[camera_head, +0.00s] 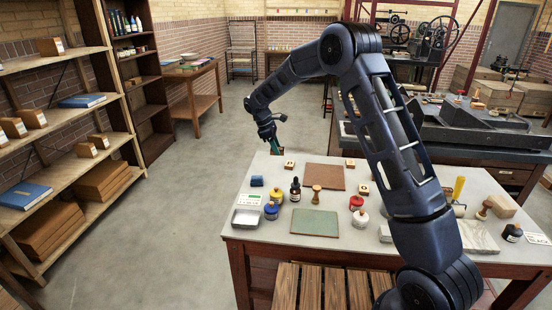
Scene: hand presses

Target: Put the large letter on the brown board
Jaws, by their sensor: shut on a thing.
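The brown board (322,176) lies flat on the pale table, towards its back edge, with nothing on it. My gripper (274,144) is beyond the table's back left corner, pointing down, left of and behind the board. It is shut on a small brownish thing (277,151), which is too small and partly hidden to read as a letter. Small wooden letter blocks stand around the board: one to its left (289,165), one behind its right corner (350,163) and one to its right (364,189). Their marks are too small to read.
A green mat (314,222), a dark bottle (295,190), a wooden-handled stamp (317,192), blue, yellow and red-topped jars, and a metal tray (246,218) crowd the table's front. My arm arches over its right side. Shelves (60,175) stand at left; the floor between is clear.

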